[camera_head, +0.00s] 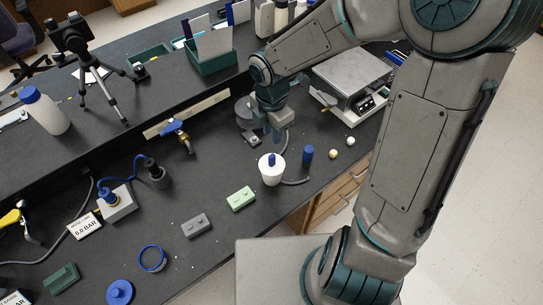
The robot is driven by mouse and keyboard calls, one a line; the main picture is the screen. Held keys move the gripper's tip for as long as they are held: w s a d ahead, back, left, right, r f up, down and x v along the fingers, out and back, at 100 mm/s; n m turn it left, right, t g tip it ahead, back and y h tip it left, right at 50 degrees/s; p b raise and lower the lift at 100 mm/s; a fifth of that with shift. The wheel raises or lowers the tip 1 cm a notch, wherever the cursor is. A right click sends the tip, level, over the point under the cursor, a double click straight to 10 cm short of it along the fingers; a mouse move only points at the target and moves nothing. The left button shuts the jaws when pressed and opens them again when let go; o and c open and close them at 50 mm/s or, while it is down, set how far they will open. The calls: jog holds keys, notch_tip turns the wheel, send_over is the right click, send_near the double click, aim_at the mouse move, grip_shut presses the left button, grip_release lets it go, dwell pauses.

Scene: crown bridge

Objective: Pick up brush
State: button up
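My gripper (274,132) points down over the black bench, just above and behind a white cup (272,176) as seen in the picture. Its fingers are small here, and I cannot tell whether they are open or shut. A blue piece (271,159) shows at the cup's top. No brush can be made out with certainty. A small thin item with a brownish end (326,106) lies at the left side of the balance (352,75) and may be the brush. It is to the right of my gripper and apart from it.
A blue cylinder (307,155) and two small balls (333,154) stand right of the cup. A grey cylindrical thing (247,112) is close behind my gripper. A raised shelf runs along the back left.

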aim_at(272, 156)
jog(key=f+b, duration=0.2)
jog(key=f, duration=0.6)
jog(key=shift+a, duration=0.2)
jog(key=shift+d+f+b, duration=0.2)
jog(key=shift+f+b, duration=0.1)
jog(key=shift+f, duration=2.6)
grip_shut()
